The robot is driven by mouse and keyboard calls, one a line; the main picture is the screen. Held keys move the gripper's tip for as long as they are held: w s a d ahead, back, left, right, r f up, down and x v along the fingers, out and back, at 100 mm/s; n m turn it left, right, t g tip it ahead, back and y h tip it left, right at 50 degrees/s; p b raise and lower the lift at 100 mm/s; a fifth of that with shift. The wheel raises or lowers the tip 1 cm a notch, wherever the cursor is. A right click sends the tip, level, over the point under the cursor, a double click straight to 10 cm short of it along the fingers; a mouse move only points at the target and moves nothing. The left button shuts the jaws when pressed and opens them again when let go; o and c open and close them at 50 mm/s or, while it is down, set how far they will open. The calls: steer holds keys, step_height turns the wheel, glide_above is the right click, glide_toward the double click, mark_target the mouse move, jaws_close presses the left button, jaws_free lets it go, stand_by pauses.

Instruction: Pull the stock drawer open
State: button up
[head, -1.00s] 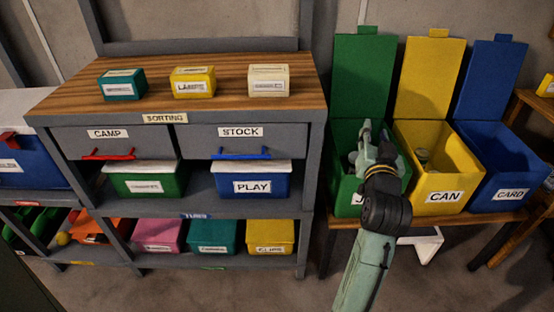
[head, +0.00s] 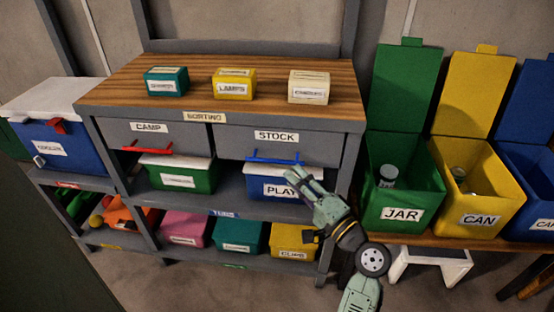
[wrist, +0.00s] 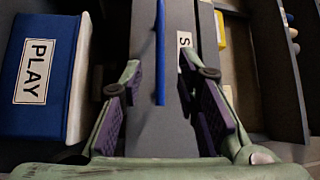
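The stock drawer (head: 240,143) is a grey front with a STOCK label (head: 276,136) at the right of the sorting bench, and it looks shut. Its blue bar handle (head: 273,159) runs along its lower edge; the handle also shows in the wrist view (wrist: 160,55). My gripper (head: 296,175) is just below and in front of the handle's right end. In the wrist view my gripper (wrist: 159,75) is open, with one finger on each side of the handle's line. I cannot tell whether the handle touches the fingers.
A blue PLAY box (head: 262,184) with a white lid sits on the shelf right below the drawer, close to my gripper. The camp drawer (head: 190,138) with a red handle is to the left. Small boxes stand on the wooden top. A green JAR bin (head: 420,180) stands to the right.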

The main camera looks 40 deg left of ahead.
mark_target(277, 160)
steer(key=p+x, duration=0.1)
steer(key=x, duration=0.7)
steer(key=shift+p, duration=0.3)
jaws_close()
stand_by(0.4)
